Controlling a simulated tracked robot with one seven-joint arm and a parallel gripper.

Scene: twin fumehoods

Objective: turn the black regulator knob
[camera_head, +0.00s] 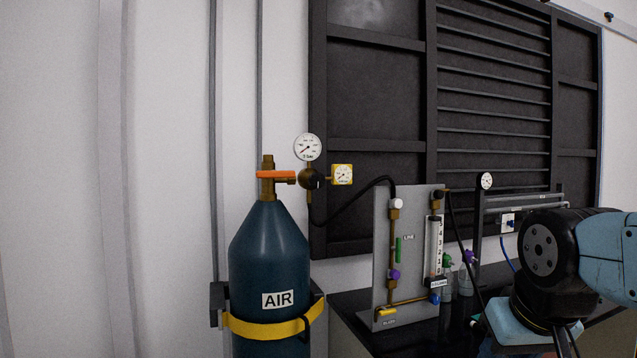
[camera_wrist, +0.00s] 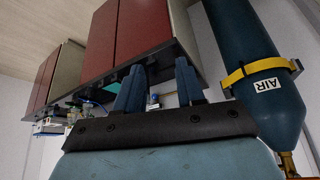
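The black regulator knob (camera_head: 318,181) sits on the brass regulator at the top of the dark teal AIR cylinder (camera_head: 269,260) in the head view. A round white gauge (camera_head: 307,147) stands above it and a yellow-framed gauge (camera_head: 342,174) is to its right. An orange handle (camera_head: 277,175) is on the brass cylinder valve to its left. The cylinder also shows tilted at the right of the wrist view (camera_wrist: 262,55); I cannot make out the knob there. My gripper (camera_wrist: 160,68) has its two blue fingers apart, with nothing between them. It is well away from the knob.
A grey panel (camera_head: 380,225) with tubes, valves and a flowmeter stands on the black bench (camera_head: 350,302) right of the cylinder. A black hose (camera_head: 350,203) runs from the regulator to it. A yellow strap (camera_head: 262,327) circles the cylinder. The wall left of it is bare.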

